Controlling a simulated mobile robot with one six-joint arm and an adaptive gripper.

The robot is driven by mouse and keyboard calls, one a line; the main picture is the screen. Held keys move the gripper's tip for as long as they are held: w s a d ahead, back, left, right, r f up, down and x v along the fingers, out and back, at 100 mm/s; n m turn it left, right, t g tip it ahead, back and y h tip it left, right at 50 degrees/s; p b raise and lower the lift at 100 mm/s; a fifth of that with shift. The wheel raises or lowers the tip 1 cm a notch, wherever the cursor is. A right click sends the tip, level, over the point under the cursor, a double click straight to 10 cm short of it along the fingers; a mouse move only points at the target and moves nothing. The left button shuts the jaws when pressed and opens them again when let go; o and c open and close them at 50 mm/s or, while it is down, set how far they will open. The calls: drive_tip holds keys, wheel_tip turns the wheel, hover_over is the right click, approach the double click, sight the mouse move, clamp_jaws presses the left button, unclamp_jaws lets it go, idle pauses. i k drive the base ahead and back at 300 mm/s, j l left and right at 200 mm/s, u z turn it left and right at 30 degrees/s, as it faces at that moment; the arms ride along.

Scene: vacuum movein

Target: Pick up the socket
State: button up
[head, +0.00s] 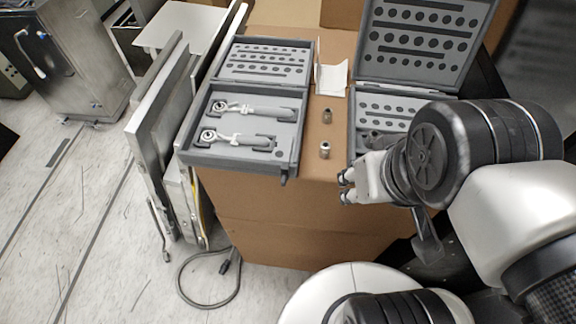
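Two small metal sockets stand on the brown cardboard box top between the two tool cases. The nearer socket (325,149) is close to the box's front edge, and the farther socket (328,115) is behind it. My gripper (345,187) is at the front edge of the box, in front of the nearer socket and slightly right of it, apart from both sockets. Its two fingertips are spread, with nothing visible between them. Which socket the task means cannot be told.
An open grey case (242,158) with two ratchets lies left of the sockets. Another open case (357,125) lies right, partly hidden by my arm. A folded white paper (332,78) is behind the sockets. Panels (160,125) lean left of the box, and a cable (192,303) lies on the floor.

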sight(325, 148)
drive_tip(key=k+u, duration=0.2)
drive_tip(key=u, duration=0.15)
drive_tip(key=k+u, duration=0.2)
drive_tip(key=u, duration=0.15)
